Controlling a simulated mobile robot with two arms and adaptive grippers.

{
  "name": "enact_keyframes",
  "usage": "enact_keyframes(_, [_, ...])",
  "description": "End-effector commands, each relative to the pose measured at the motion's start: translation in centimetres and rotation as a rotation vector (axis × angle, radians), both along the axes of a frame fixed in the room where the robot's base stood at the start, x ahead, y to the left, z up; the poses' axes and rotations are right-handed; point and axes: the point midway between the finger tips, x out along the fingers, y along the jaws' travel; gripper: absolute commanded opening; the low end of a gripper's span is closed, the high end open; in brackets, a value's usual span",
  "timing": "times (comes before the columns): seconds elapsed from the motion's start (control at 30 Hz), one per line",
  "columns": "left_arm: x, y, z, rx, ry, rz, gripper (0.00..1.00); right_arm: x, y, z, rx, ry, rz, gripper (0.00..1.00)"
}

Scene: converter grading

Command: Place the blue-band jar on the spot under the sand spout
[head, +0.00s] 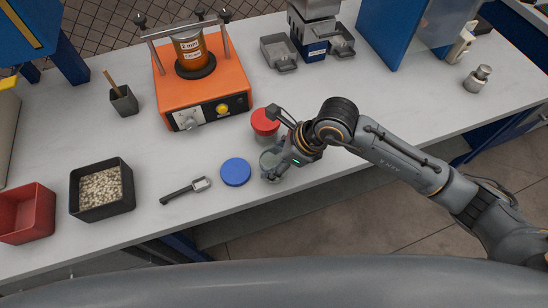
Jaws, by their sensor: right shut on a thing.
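My right gripper (275,168) is shut on a clear, greenish jar (268,159) near the front edge of the bench. The fingers cover part of this jar, and I cannot make out a blue band on it. A jar with a red lid (265,121) stands just behind it. A round blue disc, like a lid (235,172), lies flat to the left of the held jar. I cannot pick out the sand spout or the spot under it with certainty. My left gripper is not in view.
An orange sieve shaker (205,82) stands behind. A scoop (186,190), a black bin of pale grains (101,190) and a red bin (25,213) are at left. A grey splitter with pans (314,30) and a blue panel (390,32) stand at back.

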Motion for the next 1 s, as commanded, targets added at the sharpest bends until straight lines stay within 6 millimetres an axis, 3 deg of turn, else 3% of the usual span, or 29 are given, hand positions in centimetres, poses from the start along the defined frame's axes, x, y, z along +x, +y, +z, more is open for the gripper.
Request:
enact_keyframes(0.03, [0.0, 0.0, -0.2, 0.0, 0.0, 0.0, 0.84, 0.0, 0.0, -0.2, 0.0, 0.0, 0.0, 0.61])
enact_keyframes(0.13, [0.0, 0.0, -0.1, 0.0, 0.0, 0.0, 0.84, 0.0, 0.0, -0.1, 0.0, 0.0, 0.0, 0.81])
enact_keyframes(0.57, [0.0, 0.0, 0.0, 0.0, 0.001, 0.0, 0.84, 0.0, -0.1, 0.3, 0.0, -0.001, -0.001, 0.81])
enact_keyframes(0.77, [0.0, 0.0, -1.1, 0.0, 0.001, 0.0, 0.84, -0.4, -1.8, 3.0, 0.0, -0.006, 0.0, 0.81])
enact_keyframes(1.0, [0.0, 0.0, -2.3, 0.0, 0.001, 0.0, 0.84, -1.2, -4.3, 7.5, -0.001, -0.006, -0.001, 0.81])
